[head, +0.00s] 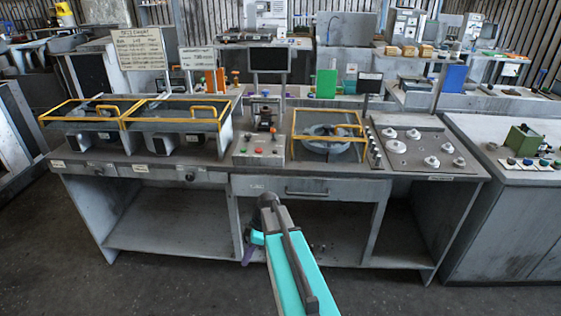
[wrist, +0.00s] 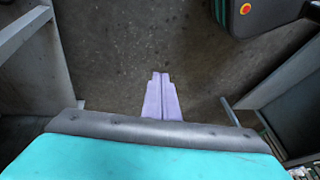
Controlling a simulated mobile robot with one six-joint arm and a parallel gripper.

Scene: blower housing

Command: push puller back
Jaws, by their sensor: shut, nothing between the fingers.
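My gripper (wrist: 161,76) shows in the wrist view as two pale purple fingers pressed together, empty, over the bare floor. In the head view only a small purple part of it (head: 248,255) shows beside my arm, low in front of the bench. I cannot tell for certain which part is the puller. A grey control box (head: 261,150) with a red button and a small upright mechanism (head: 264,117) stands mid-bench. Right of it, a round grey housing (head: 325,140) sits under a yellow-railed frame (head: 330,124). My gripper is apart from all of these.
The grey workbench (head: 140,165) has open shelves and drawers below its top. Two yellow-framed units (head: 130,125) stand at its left. A panel with white knobs (head: 418,148) is at its right. Another bench (head: 515,215) stands close on the right. Floor in front is clear.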

